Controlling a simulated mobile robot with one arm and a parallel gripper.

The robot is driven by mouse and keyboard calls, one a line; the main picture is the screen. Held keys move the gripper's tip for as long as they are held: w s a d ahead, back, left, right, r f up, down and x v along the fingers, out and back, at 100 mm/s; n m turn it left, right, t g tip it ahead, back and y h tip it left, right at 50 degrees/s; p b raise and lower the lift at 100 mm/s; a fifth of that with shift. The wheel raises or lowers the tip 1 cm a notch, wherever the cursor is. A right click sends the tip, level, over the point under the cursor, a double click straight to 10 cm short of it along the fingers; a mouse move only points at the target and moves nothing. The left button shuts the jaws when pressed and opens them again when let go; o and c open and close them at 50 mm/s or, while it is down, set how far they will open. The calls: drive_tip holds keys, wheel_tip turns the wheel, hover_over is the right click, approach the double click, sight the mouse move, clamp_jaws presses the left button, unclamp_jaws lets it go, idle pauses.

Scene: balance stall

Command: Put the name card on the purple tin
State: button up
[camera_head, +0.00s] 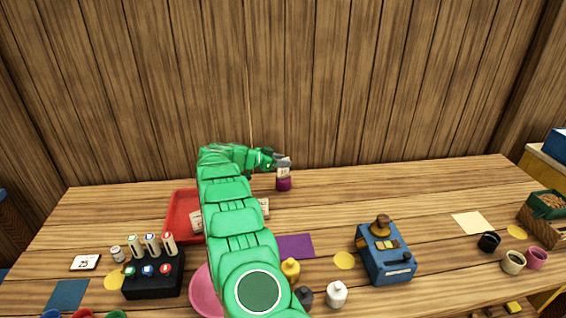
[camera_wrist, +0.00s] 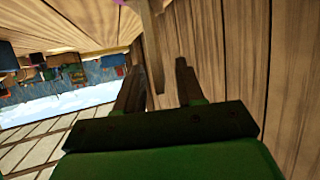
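My gripper (camera_head: 282,161) is at the card's upper part. In the wrist view, a thin pale strip, likely the card edge-on (camera_wrist: 150,45), runs between the fingers of my gripper (camera_wrist: 160,68). The strip is close to the left finger, with a gap to the right finger. A bit of purple shows at the top edge there.
A red tray (camera_head: 180,213) with pale cards lies behind my arm. A black holder (camera_head: 154,285) with several stamps, a pink dish (camera_head: 205,297), bottles and a blue scale (camera_head: 388,262) stand nearer the front. The table right of the tin is clear.

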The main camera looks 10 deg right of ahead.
drive_tip(key=v, duration=1.1)
drive_tip(key=shift+a+r, duration=0.1)
drive_tip(key=shift+r, duration=0.05)
